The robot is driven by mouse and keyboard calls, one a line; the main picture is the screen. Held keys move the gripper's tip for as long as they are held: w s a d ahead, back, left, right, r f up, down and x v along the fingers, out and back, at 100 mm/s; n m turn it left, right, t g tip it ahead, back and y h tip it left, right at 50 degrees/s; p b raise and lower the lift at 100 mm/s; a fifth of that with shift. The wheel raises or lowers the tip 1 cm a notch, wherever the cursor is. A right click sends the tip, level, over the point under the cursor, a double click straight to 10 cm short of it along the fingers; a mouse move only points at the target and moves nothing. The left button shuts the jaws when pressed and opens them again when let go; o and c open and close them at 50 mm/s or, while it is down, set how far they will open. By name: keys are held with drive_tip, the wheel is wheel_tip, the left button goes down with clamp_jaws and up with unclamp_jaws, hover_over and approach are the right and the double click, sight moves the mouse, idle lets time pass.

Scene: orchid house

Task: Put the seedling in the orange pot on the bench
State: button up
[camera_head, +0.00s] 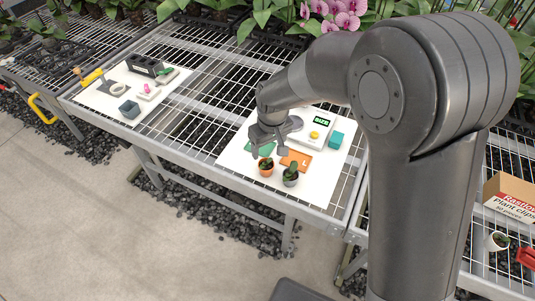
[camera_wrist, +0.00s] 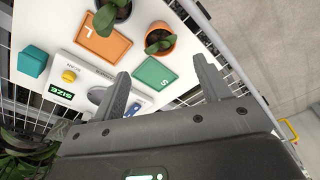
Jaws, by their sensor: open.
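The seedling in an orange pot (camera_head: 266,170) stands upright at the front edge of a white board (camera_head: 315,190) on the mesh bench. It shows at the top of the wrist view (camera_wrist: 160,48), next to the green mat marked S. My gripper (camera_head: 268,154) is open and empty, above the board and just behind the orange pot. In the wrist view its two fingers (camera_wrist: 158,72) point toward the pot, with the green mat between and beyond them. The fingers appear apart from the pot.
A plant in a grey pot (camera_head: 290,178) stands close to the right of the orange pot. An orange mat marked L (camera_wrist: 104,42), the green S mat (camera_wrist: 155,74), a white SIZE device (camera_head: 308,132) and a teal cube (camera_head: 336,140) share the board. Another board (camera_head: 110,100) holds small items.

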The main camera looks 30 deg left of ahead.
drive_tip(key=shift+r, duration=0.65)
drive_tip(key=shift+d, duration=0.1)
drive_tip(key=d+r+m+t, duration=0.1)
drive_tip(key=d+r+m, duration=0.2)
drive_tip(key=d+r, duration=0.65)
drive_tip(key=d+r+m+t, duration=0.1)
drive_tip(key=d+r+m, duration=0.35)
drive_tip(key=d, duration=0.85)
drive_tip(key=s+d+r+m+t, duration=0.1)
drive_tip(key=s+d+r+m, duration=0.1)
drive_tip(key=s+d, duration=0.4)
drive_tip(key=s+d+r+m+t+h, duration=0.1)
drive_tip(key=s+d+r, duration=0.3)
drive_tip(key=d, duration=0.6)
drive_tip(key=s+m, duration=0.1)
drive_tip(key=s, duration=0.1)
drive_tip(key=shift+s+t, duration=0.4)
drive_tip(key=shift+o, duration=0.3)
drive_tip(key=shift+d, duration=0.1)
